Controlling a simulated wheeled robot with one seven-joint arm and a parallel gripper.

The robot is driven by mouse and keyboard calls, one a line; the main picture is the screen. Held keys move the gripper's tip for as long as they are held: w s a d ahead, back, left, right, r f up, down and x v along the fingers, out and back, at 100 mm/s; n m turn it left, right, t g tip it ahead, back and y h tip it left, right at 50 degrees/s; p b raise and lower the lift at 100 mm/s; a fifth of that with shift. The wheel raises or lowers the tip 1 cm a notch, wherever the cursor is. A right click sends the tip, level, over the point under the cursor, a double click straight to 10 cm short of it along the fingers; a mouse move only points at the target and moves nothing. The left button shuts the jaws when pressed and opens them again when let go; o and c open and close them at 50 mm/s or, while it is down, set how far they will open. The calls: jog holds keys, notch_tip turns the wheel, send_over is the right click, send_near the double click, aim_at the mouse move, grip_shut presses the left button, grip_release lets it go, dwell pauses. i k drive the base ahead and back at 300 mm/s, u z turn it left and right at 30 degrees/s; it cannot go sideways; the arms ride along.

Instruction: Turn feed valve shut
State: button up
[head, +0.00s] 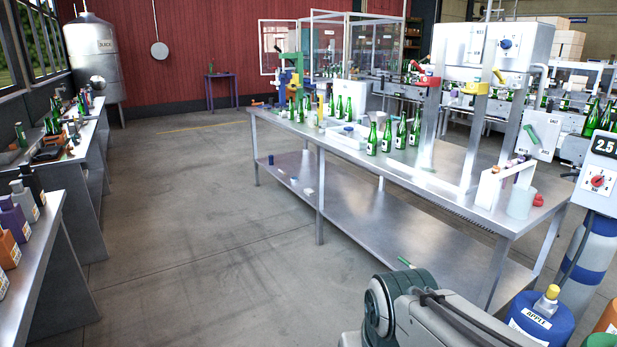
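No part in view is marked as the feed valve, so I cannot tell which one it is. A red valve-like fitting (427,80) sits on an upright pipe at the steel table's back right. A yellow fitting (475,88) sits on a similar pipe to its right. A white box with a blue knob (506,43) is above them. My gripper is outside the picture; only part of my arm shows at the bottom, in front of the table.
The steel table (480,212) holds several green bottles (387,136), with a white stand (492,188) at its near right end. A blue "APPLE" container (538,318) stands at bottom right. A side bench (30,262) runs along the left. The floor between is clear.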

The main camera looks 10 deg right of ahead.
aim_at(527, 127)
jog(key=z, duration=0.15)
jog(key=i, duration=1.75)
jog(key=z, duration=1.25)
jog(key=i, duration=1.1)
jog(key=z, duration=0.8)
